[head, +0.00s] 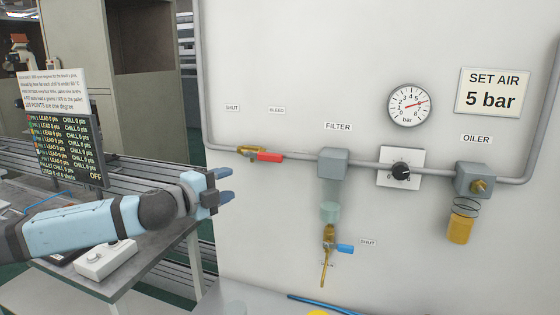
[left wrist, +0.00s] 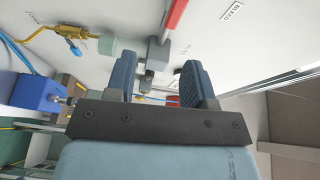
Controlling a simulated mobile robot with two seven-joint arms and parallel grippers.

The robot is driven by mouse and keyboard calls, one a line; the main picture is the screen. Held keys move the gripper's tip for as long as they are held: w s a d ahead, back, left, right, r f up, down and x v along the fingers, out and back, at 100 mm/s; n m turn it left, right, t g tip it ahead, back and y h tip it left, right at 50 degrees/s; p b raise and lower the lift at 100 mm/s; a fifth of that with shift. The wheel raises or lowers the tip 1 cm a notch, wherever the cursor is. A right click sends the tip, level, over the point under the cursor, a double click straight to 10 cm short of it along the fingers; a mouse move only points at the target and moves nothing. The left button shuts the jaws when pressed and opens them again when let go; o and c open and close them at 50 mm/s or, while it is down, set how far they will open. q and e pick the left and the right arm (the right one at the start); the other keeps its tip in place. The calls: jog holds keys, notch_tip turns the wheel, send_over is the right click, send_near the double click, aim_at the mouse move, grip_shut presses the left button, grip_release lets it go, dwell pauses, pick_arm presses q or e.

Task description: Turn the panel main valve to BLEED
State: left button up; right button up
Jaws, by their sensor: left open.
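The panel main valve is a brass body (head: 246,150) on the grey pipe with a red lever (head: 268,156). The lever lies nearly along the pipe, pointing right. Above it are a SHUT label (head: 232,107) and a BLEED label (head: 277,110). My left gripper (head: 224,185) is open and empty, below and left of the lever, fingers pointing right. In the left wrist view the red lever (left wrist: 175,16) shows at the top beyond my fingers (left wrist: 158,80), apart from them, with the BLEED label (left wrist: 232,11) to its right. My right gripper is in neither view.
Right along the pipe are the filter (head: 333,163), a black regulator knob (head: 401,171) and the oiler (head: 475,180), with a gauge (head: 409,105) above. A blue-handled drain valve (head: 344,248) hangs below the filter. A grey bench (head: 150,255) lies under my left arm.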

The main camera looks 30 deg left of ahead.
aim_at(269, 158)
pick_arm(q)
jog(key=shift+m, duration=0.4)
jog(key=w+r+p, duration=0.1)
jog(key=w+p, duration=0.1)
jog(key=w, duration=0.2)
jog(key=w+d+p, duration=0.1)
jog(key=w+p, duration=0.1)
jog(key=w, duration=0.3)
jog(key=w+d+r+p, duration=0.1)
jog(key=w, duration=0.3)
jog(key=shift+w+d+r+p, duration=0.1)
jog(key=shift+w+r+p, duration=0.05)
jog(key=shift+r+p, duration=0.2)
jog(key=shift+w+d+f, duration=0.1)
jog(key=shift+w+f, duration=0.1)
jog(key=shift+w, duration=0.4)
grip_shut()
